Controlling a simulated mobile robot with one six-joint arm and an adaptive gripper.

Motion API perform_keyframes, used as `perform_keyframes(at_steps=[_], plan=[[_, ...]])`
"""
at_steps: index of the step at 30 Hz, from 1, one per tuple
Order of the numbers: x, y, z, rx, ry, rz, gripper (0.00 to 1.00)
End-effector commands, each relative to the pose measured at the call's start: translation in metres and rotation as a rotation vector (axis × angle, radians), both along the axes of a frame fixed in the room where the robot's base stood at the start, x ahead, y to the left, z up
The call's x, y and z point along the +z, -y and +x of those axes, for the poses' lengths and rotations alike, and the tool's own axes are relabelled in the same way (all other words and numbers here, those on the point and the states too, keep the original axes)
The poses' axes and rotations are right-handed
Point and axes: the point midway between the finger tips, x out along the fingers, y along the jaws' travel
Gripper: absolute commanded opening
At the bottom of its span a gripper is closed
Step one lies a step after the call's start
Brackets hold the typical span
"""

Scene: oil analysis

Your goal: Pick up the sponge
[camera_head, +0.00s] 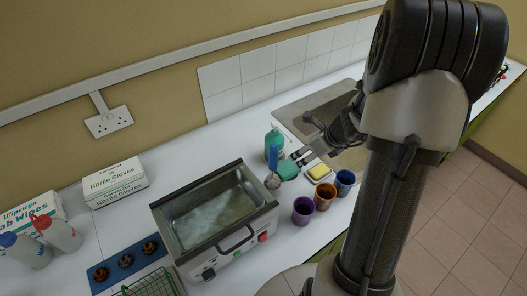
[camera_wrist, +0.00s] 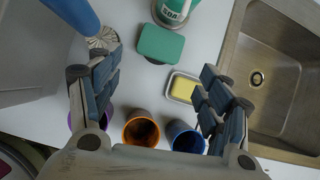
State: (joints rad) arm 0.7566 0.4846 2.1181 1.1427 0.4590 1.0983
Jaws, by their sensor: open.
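A green block (camera_wrist: 160,43), which looks like the sponge, lies on the white counter near the top centre of the wrist view. It also shows in the head view (camera_head: 288,171), beside the bottle. A yellow block (camera_wrist: 184,88) sits in a small white dish; I cannot tell whether it is soap or another sponge. My gripper (camera_wrist: 160,64) is open and empty, its fingers spread wide. In the wrist view the green block appears just beyond and between the fingertips, and the yellow block is close to the right finger. The height of my gripper above the counter is unclear.
A blue-handled brush (camera_head: 272,160) stands left of the green block, by the green bottle (camera_head: 273,142). Purple (camera_head: 303,210), orange (camera_head: 324,196) and blue (camera_head: 344,183) cups stand in front. A metal bath (camera_head: 160,212) is left; the sink (camera_wrist: 285,75) is right.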

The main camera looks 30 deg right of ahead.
Motion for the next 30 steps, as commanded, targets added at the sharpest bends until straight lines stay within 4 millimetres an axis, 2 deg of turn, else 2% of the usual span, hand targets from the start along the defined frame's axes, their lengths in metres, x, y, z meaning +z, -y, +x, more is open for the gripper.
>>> perform_keyframes(at_steps=[3,7,19,24,30], plan=[[-0.013,0.008,-0.006,-0.099,-0.012,0.037,0.83],[-0.028,0.008,-0.002,-0.120,-0.015,0.046,0.89],[-0.103,0.003,0.041,-0.111,-0.016,0.046,0.89],[-0.119,0.002,0.052,-0.112,-0.015,0.044,0.89],[-0.127,0.001,0.055,-0.112,-0.014,0.043,0.89]])
